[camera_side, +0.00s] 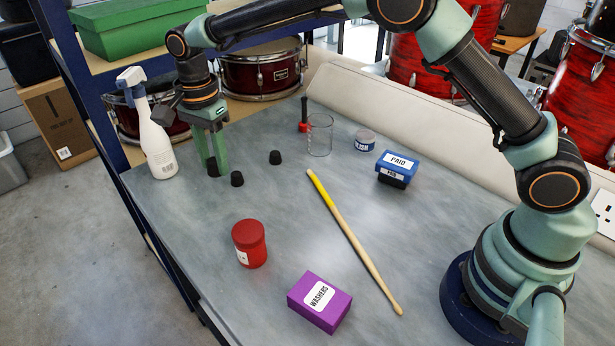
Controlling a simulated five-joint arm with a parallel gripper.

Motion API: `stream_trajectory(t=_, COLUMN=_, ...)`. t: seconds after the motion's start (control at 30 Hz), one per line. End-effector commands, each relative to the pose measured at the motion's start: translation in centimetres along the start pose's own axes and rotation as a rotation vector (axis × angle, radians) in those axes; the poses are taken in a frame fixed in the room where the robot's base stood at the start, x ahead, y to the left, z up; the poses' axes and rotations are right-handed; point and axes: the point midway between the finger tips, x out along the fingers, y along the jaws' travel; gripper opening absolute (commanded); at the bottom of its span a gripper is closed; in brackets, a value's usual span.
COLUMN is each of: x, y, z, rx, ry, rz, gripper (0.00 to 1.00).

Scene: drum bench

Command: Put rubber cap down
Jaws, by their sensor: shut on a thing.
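My gripper (213,169) points down at the far left of the grey bench. It is shut on a black rubber cap (213,168), which is partly hidden by the green fingers. The held cap is at or just above the bench top; I cannot tell whether it touches. A second black rubber cap (237,179) stands close to the right of the gripper. A third black rubber cap (275,157) stands farther right, apart from the others.
A white spray bottle (157,143) stands just left of the gripper, near the bench (290,210) edge. A clear glass (320,136), tin (365,140), blue box (396,170), drumstick (350,235), red jar (249,245) and purple washers box (320,301) stand or lie to the right and front.

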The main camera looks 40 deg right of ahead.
Motion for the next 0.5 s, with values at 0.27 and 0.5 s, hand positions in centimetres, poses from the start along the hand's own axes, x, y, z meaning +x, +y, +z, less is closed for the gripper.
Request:
stream_trajectory(t=0.27, x=-5.5, y=-0.1, z=0.0, rx=0.0, ry=0.0, rz=-0.003, gripper=0.0)
stream_trajectory(t=0.5, x=-7.7, y=0.8, z=0.8, rx=-0.005, ry=0.0, rz=-0.001, gripper=0.0)
